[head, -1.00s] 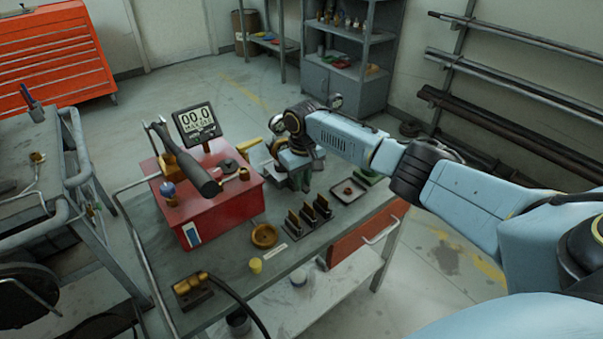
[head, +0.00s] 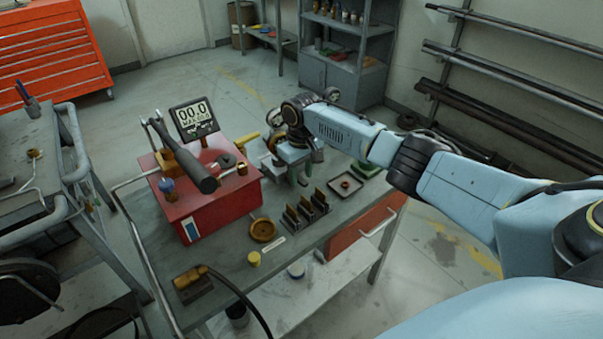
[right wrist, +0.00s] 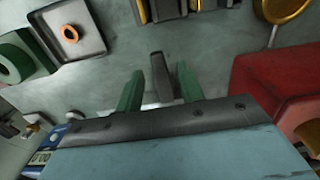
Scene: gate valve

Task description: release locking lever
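My right gripper (head: 303,174) points down over the workbench, just right of the red box (head: 218,205). In the right wrist view its two green fingers (right wrist: 159,78) stand apart. A dark grey upright piece (right wrist: 158,66), perhaps the locking lever, shows between them with a gap on each side. I cannot tell whether it is level with the fingertips. In the head view my right arm and gripper hide that spot. A thick grey handle (head: 188,162) lies tilted across the top of the red box. My left gripper is not in view.
A digital display (head: 194,118) reading 00.0 stands behind the red box. A hose runs off the front.

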